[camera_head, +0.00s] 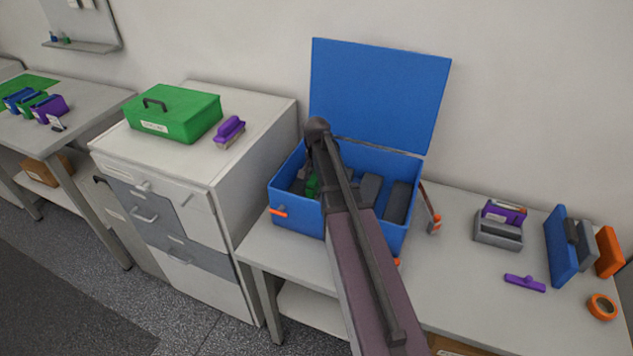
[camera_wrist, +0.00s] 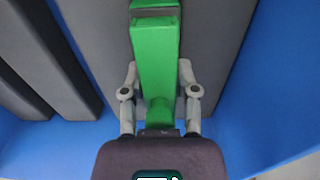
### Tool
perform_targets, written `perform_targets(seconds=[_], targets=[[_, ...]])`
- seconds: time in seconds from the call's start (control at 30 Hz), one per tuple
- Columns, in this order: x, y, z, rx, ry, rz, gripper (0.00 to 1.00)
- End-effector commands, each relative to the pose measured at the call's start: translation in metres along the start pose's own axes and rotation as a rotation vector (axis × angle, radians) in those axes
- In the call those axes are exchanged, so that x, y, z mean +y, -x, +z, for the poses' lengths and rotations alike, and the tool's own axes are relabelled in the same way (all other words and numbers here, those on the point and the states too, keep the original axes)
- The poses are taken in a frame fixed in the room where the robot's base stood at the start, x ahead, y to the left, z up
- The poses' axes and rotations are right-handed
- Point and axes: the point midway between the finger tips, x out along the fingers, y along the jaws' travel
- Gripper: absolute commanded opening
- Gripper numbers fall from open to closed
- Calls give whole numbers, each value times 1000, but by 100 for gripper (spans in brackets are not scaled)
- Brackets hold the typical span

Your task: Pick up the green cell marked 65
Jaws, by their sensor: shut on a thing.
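The green cell (camera_wrist: 156,55) stands out long and bright in the wrist view, between the two grey fingers of my gripper (camera_wrist: 159,82). My gripper is shut on it, one finger at each side. No number can be read on it. In the head view a small part of the green cell (camera_head: 312,186) shows inside the open blue box (camera_head: 296,217), left of my arm. My arm hides the gripper and most of the cell there.
Dark grey blocks (camera_head: 370,189) stand in the box to the right of my arm. The blue lid (camera_head: 380,92) is raised at the back. A green case (camera_head: 173,113) and a purple brush (camera_head: 229,131) sit on the cabinet at left. The bench has a purple-and-grey item (camera_head: 498,230) at right.

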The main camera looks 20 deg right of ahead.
Motion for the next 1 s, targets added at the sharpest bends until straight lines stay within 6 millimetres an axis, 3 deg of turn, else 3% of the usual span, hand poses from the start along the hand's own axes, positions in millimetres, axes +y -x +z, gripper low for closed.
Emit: perform_targets(seconds=[0.37, 1.0], targets=[[0, 17, 0, 0, 0, 0, 0], [0, 76, 0, 0, -1, 0, 0]])
